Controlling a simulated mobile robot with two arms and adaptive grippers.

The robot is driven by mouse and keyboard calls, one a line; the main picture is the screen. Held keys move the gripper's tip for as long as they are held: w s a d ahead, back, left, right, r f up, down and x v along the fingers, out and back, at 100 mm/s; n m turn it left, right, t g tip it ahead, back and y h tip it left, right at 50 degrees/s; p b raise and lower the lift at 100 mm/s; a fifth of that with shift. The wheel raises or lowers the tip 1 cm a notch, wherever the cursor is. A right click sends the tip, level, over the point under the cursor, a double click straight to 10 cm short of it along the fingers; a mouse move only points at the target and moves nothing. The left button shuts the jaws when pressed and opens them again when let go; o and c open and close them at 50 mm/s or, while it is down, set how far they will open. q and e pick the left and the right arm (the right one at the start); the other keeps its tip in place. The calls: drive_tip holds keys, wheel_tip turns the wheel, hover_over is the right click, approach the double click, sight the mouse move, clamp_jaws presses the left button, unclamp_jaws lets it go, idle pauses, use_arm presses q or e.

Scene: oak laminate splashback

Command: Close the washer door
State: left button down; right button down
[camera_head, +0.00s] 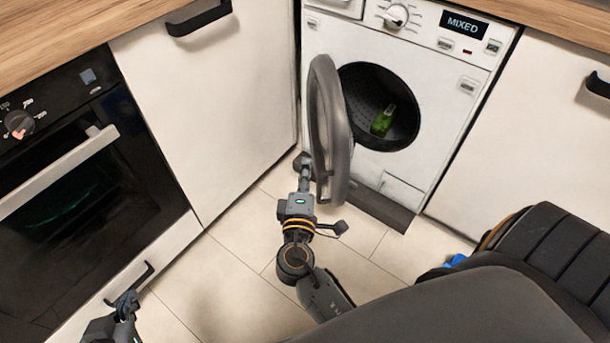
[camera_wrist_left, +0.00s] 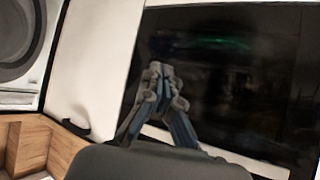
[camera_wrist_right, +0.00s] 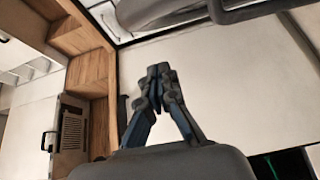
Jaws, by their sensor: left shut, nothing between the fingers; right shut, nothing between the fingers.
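The washer (camera_head: 430,75) is white, with a dark round opening. Its round grey door (camera_head: 328,130) stands open, swung out on the left side of the opening and seen nearly edge-on. Parts of the door also show at the top of the right wrist view (camera_wrist_right: 160,12). My right gripper (camera_head: 303,160) is shut and empty, low on the left side of the door; I cannot tell whether it touches. It shows shut in the right wrist view (camera_wrist_right: 158,72). My left gripper (camera_head: 126,302) is shut and empty at the lower left, in front of the oven cabinet.
A green item (camera_head: 383,120) lies inside the drum. A black oven (camera_head: 80,180) is at the left, with a white cabinet panel (camera_head: 215,100) between it and the washer. Another white cabinet (camera_head: 545,130) is at the right.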

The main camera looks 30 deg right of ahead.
sight(331, 161)
use_arm(q)
drive_tip(key=shift+s+a+f+g, duration=0.25)
drive_tip(key=shift+s+f+g, duration=0.25)
drive_tip(key=shift+s+f, duration=0.1)
use_arm(e)
drive_tip(key=w+d, duration=0.3)
drive_tip(key=d, duration=0.4)
